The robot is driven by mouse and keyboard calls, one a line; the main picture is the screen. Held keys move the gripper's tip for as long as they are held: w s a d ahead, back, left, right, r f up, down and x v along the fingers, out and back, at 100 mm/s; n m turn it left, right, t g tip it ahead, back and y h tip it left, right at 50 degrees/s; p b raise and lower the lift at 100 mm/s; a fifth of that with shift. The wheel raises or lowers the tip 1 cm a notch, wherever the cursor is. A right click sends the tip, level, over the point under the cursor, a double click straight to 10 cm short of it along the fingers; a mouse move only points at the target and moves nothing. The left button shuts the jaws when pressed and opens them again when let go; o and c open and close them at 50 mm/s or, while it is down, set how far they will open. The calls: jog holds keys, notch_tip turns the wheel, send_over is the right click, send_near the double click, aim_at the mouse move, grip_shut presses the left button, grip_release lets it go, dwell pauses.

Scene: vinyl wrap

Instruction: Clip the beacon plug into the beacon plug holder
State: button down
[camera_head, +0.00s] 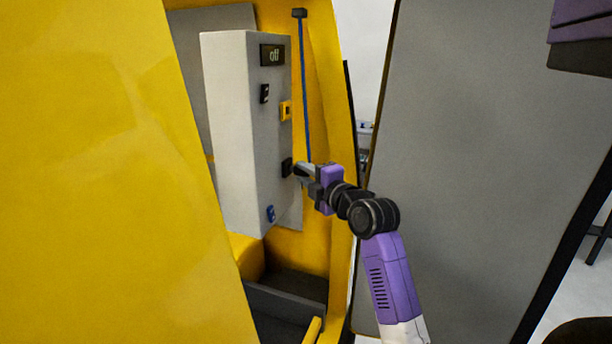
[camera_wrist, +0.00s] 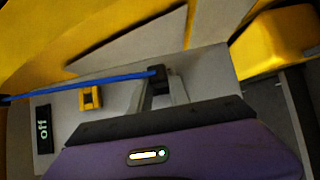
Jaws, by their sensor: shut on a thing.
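The blue cable (camera_head: 303,90) hangs from a black fitting at the top of the yellow cabinet and runs down to my gripper (camera_head: 300,171). In the wrist view, the cable (camera_wrist: 80,87) ends at a small black plug (camera_wrist: 158,75) at the tips of my gripper (camera_wrist: 163,92), which is shut on it. My gripper is at the right edge of the grey box's front face, at a black block (camera_head: 287,167). I cannot tell whether this block is the holder or part of the plug, nor whether the plug is seated. The fingers partly hide the contact.
The grey box (camera_head: 228,140) carries a display reading "off" (camera_head: 272,55), a black switch (camera_head: 264,93), a yellow square frame (camera_head: 285,110) and a blue fitting (camera_head: 270,213). Yellow cabinet walls (camera_head: 100,150) stand close on both sides; a grey panel (camera_head: 470,150) stands right of my arm.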

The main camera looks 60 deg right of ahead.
jog(key=shift+w+a+b, duration=0.1)
jog(key=shift+w+b, duration=0.65)
jog(key=shift+w, duration=0.1)
dwell(1.2)
jog(key=shift+w+a, duration=0.1)
dwell(1.9)
jog(key=c, duration=1.1)
grip_release()
jog(key=shift+b, duration=0.3)
jog(key=shift+c, duration=0.2)
jog(key=shift+s+a+f, duration=0.1)
jog(key=shift+s+a, duration=0.05)
jog(key=shift+s, duration=0.3)
jog(key=b+v, duration=0.2)
jog(key=v, duration=0.4)
jog(key=shift+s+a, duration=0.25)
jog(key=shift+s, duration=0.05)
